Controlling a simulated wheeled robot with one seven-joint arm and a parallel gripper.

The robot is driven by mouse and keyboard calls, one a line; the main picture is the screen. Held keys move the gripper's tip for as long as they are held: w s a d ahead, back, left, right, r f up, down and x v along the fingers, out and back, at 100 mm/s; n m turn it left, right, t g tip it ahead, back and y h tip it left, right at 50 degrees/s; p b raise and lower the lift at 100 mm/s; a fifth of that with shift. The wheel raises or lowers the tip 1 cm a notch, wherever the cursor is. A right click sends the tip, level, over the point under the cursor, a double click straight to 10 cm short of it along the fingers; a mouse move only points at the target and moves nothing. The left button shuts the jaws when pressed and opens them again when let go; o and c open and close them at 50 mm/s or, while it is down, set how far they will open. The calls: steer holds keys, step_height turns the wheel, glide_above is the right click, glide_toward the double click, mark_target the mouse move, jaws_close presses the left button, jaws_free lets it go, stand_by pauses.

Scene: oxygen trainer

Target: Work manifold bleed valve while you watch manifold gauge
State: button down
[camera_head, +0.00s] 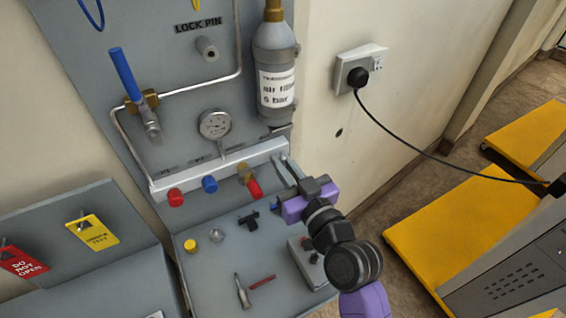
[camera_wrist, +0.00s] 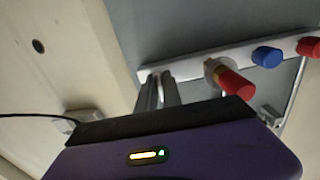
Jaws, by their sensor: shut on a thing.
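The manifold is a pale bar (camera_head: 215,168) on the grey panel, with a red knob (camera_head: 175,198), a blue knob (camera_head: 209,184) and a brass-and-red fitting (camera_head: 250,183) along it. The round white manifold gauge (camera_head: 214,124) stands above the bar; its face shows, but its needle is too small to read. My gripper (camera_head: 283,168) is at the bar's right end, shut on a small pale metal part (camera_wrist: 160,76) there, mostly hidden between the fingers. I take this part for the bleed valve, but cannot be sure. The brass-and-red fitting (camera_wrist: 232,79) is beside my fingers, apart from them.
A labelled grey bottle (camera_head: 275,65) hangs above my gripper. A blue-handled valve (camera_head: 128,78) is at upper left. A hammer (camera_head: 242,292) and small parts lie on the lower shelf. A black cable (camera_head: 425,153) runs from a wall socket (camera_head: 358,68) at right.

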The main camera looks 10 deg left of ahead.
steer(key=c, duration=1.5)
jaws_free()
steer(key=b+v, duration=0.1)
steer(key=v, duration=0.6)
steer(key=shift+s+d, duration=0.25)
steer(key=shift+s, duration=0.1)
